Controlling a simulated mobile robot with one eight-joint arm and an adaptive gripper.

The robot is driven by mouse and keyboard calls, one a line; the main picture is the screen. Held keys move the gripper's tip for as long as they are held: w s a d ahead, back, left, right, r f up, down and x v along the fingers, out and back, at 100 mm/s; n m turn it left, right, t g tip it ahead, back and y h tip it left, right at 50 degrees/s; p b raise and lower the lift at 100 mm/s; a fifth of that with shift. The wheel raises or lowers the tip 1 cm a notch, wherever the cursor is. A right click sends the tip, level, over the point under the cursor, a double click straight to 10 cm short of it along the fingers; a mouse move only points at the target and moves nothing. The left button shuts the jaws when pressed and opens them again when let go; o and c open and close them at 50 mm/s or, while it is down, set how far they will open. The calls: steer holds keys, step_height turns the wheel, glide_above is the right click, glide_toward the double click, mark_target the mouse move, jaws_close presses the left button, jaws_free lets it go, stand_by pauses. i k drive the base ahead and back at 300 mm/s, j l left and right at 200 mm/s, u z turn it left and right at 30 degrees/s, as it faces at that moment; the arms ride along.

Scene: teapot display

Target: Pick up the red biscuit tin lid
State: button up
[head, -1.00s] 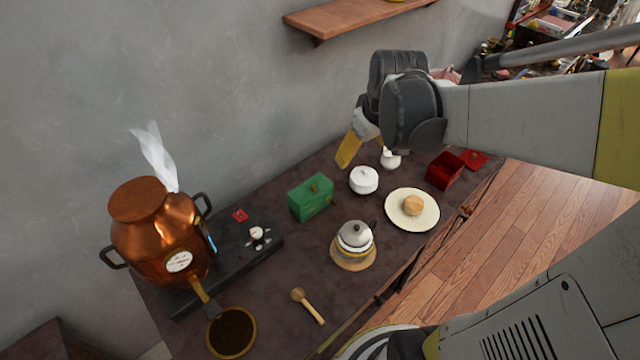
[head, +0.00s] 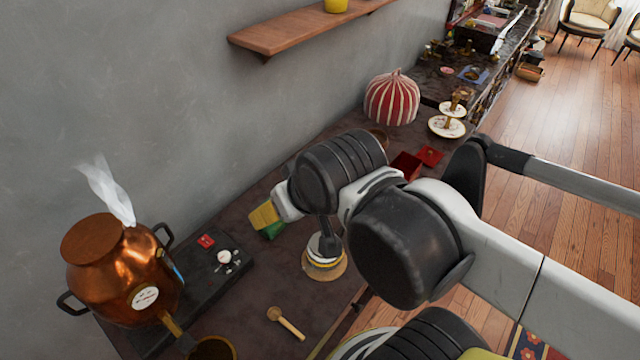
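The red biscuit tin lid (head: 430,155) lies flat on the far right end of the dark counter. The open red tin (head: 405,166) stands just left of it, partly hidden by my arm.
A copper pot (head: 122,270) steams on a black stove (head: 215,270) at left. A kettle (head: 322,250) on a round mat and a wooden spoon (head: 286,322) are at the front. A striped red-and-white cover (head: 392,98) stands behind the tin. A shelf (head: 300,30) overhangs.

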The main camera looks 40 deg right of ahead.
mark_target(430, 157)
steer(key=z, duration=1.8)
steer(key=i+l+z, duration=0.15)
steer(key=i, duration=0.3)
steer(key=i+l+z, duration=0.2)
steer(key=i, duration=0.25)
steer(key=i+l+z, duration=0.15)
steer(key=i, duration=0.3)
